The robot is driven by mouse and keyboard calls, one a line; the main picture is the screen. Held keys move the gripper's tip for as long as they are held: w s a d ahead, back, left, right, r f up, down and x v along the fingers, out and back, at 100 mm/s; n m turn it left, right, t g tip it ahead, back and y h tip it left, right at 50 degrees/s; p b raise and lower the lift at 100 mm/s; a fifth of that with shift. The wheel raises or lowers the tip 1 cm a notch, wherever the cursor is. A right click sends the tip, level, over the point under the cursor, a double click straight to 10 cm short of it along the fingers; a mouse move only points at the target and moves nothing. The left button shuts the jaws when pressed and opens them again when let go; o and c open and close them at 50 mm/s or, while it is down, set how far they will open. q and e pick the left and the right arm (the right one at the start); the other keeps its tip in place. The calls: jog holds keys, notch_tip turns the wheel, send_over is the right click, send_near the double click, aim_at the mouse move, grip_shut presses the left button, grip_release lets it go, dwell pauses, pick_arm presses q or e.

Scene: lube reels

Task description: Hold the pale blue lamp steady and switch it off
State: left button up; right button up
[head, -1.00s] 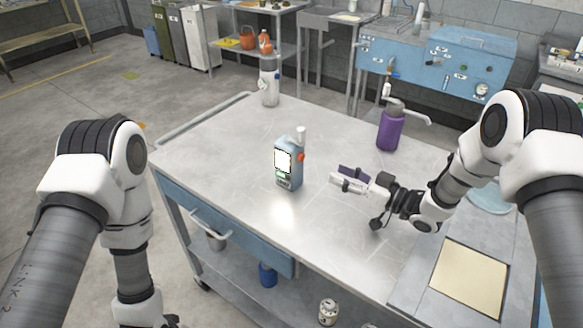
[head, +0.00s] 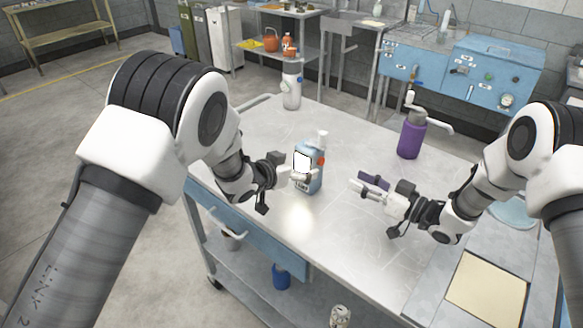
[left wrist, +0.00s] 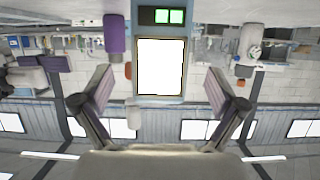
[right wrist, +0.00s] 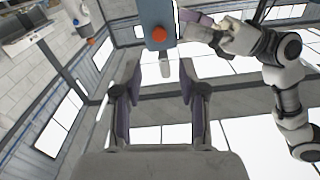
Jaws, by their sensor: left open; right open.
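The pale blue lamp (head: 309,178) stands upright on the metal table, with a bright lit panel (head: 302,162), a white top and a red button (head: 321,161) on its right side. My left gripper (head: 304,177) is open at the lamp's left front. In the left wrist view the lit panel (left wrist: 161,67) and two green lights lie ahead between the open fingers (left wrist: 160,95). My right gripper (head: 365,186) is open and empty, to the right of the lamp and apart from it. The right wrist view shows the red button (right wrist: 159,34) ahead of the open fingers (right wrist: 158,85).
A purple pump bottle (head: 411,138) stands at the table's back right, and a white bottle (head: 291,88) at its back left. A cream square panel (head: 486,289) lies at the front right. The metal table top (head: 345,245) is clear in front of the lamp.

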aim_at(303, 166)
pick_arm(q)
jog(key=x, duration=0.5)
jog(key=shift+w+d+f, duration=0.2)
jog(key=shift+w+f, duration=0.05)
jog(key=shift+w, duration=0.05)
pick_arm(e)
jog(key=shift+w, duration=0.1)
pick_arm(q)
jog(key=c, duration=1.5)
jog(key=shift+s, duration=0.1)
pick_arm(e)
grip_shut()
pick_arm(q)
jog(key=shift+f, duration=0.1)
